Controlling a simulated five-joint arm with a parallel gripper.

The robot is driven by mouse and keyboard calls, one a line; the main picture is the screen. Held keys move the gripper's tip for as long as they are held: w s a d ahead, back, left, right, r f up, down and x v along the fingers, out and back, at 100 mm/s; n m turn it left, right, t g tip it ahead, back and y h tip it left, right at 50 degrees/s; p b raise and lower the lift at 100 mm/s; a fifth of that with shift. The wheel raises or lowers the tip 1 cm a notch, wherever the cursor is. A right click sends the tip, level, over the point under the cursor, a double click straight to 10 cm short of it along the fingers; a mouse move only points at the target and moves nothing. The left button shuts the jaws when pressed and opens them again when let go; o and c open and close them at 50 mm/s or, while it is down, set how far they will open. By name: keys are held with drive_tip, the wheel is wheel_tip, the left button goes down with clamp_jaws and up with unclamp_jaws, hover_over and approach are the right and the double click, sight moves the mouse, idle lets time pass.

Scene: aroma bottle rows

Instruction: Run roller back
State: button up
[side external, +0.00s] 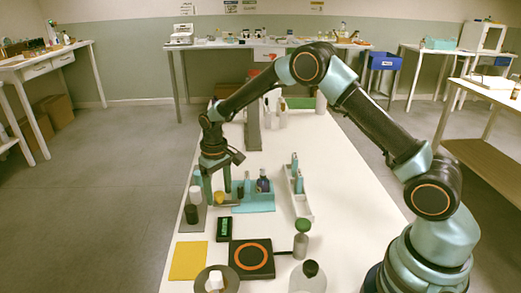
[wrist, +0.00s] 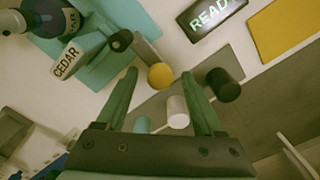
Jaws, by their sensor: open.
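My gripper (side external: 217,190) is open, fingers pointing down over the left edge of the white table; it also shows in the wrist view (wrist: 160,80). A yellow round cap (wrist: 160,76) appears between the fingertips with no visible grip; in the side view it (side external: 219,196) sits by the teal rack (side external: 255,207). A white cylinder (wrist: 178,112) and a black cylinder (wrist: 223,84) stand on a grey strip (side external: 186,226). A teal piece (wrist: 142,124) shows behind my left finger. I cannot tell which item is the roller.
The rack holds a dark blue bottle (side external: 263,184); a CEDAR label (wrist: 67,61) shows nearby. A READY display (side external: 224,228), yellow pad (side external: 188,260) and black plate with orange ring (side external: 251,259) lie in front. A white tray (side external: 299,199) stands right.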

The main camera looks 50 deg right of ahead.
clamp_jaws()
idle(1.5)
